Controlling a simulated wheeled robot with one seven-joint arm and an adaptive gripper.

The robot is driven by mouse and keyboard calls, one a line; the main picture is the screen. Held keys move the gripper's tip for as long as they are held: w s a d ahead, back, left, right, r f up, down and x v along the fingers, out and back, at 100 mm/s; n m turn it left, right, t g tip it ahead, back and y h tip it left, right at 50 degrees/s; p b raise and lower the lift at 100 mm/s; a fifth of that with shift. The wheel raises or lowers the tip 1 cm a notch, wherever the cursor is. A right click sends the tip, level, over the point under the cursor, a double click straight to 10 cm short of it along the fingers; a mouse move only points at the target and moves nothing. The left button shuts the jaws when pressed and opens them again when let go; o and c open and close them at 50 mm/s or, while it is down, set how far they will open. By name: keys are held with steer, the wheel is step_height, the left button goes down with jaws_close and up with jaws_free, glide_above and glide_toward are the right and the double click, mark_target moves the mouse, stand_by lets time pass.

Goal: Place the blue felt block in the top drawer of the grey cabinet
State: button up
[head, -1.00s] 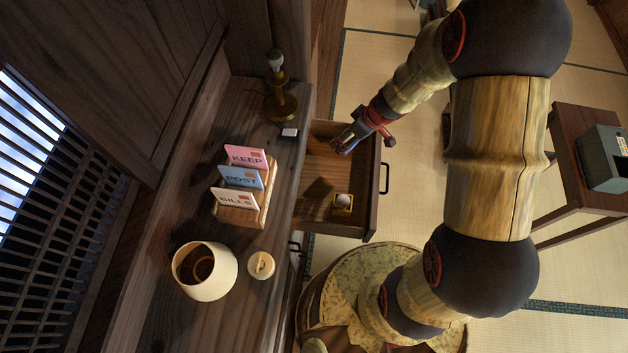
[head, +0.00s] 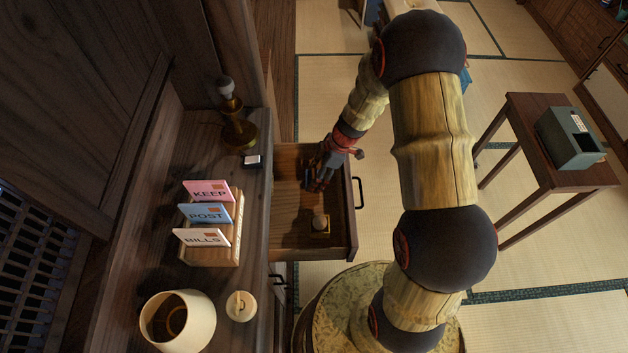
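An open drawer (head: 290,241) sticks out from a dark brown wooden cabinet (head: 255,215). I see no cabinet that is clearly grey. My gripper (head: 316,184) points down into the far part of the drawer, inside its walls. A small dark bluish patch shows at the fingers. I cannot tell whether it is the blue felt block or part of the gripper, nor whether the fingers are open. A small yellowish item (head: 320,227) with a rounded top lies in the near part of the drawer, apart from my gripper.
The cabinet top holds a letter rack (head: 226,242) with KEEP, POST and BILLS cards, a cream pot (head: 190,325), a round lid (head: 240,306) and a brass lamp (head: 237,130). A grey-green box (head: 567,143) stands on a side table (head: 530,120) at right.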

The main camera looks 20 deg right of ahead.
steer(key=shift+f, duration=1.15)
steer(key=shift+f+b, duration=0.1)
steer(key=shift+b, duration=0.25)
steer(key=o, duration=1.1)
